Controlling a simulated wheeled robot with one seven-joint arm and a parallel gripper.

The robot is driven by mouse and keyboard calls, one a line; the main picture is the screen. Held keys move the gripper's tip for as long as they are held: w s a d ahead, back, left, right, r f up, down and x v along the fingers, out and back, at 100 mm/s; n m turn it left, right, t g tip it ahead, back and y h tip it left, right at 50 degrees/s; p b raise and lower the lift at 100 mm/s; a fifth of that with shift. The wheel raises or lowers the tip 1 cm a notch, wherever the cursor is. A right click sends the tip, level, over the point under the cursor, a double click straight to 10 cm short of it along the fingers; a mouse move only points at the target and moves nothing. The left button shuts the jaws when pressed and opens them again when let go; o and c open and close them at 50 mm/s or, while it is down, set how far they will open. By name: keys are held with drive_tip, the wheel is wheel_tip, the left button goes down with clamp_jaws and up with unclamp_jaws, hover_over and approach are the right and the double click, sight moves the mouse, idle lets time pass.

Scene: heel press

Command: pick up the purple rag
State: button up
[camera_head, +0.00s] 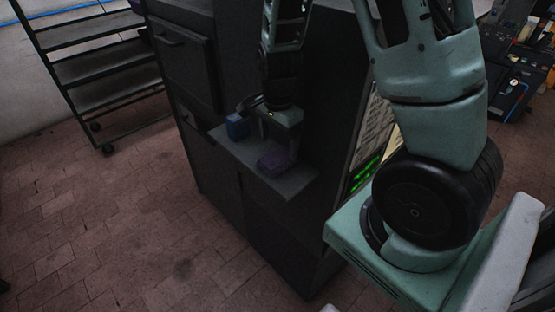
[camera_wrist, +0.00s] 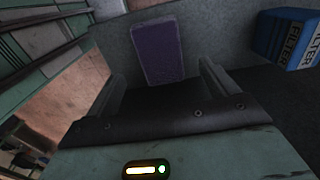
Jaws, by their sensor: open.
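The purple rag (camera_head: 276,163) is a small folded block lying on the grey shelf (camera_head: 292,185) of the dark cabinet, near its front edge. In the wrist view the rag (camera_wrist: 158,52) lies flat ahead of my gripper, between the lines of its two fingers. My gripper (camera_head: 277,135) is over the shelf, pointing down, just behind the rag in the head view. In the wrist view my gripper (camera_wrist: 168,80) is open with its fingers apart and nothing between them. Whether the fingertips touch the shelf cannot be told.
A blue box (camera_head: 236,127) stands on the shelf left of my gripper; it shows lettering in the wrist view (camera_wrist: 288,38). A dark cabinet (camera_head: 225,200) surrounds the shelf. A wheeled rack (camera_head: 105,75) stands at left. The brick floor (camera_head: 110,220) in front is clear.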

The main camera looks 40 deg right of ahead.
sight(278, 157)
drive_tip(key=shift+a+f+p, duration=0.1)
drive_tip(key=shift+f+p, duration=0.45)
drive_tip(key=shift+f, duration=1.75)
drive_tip(key=c, duration=1.1)
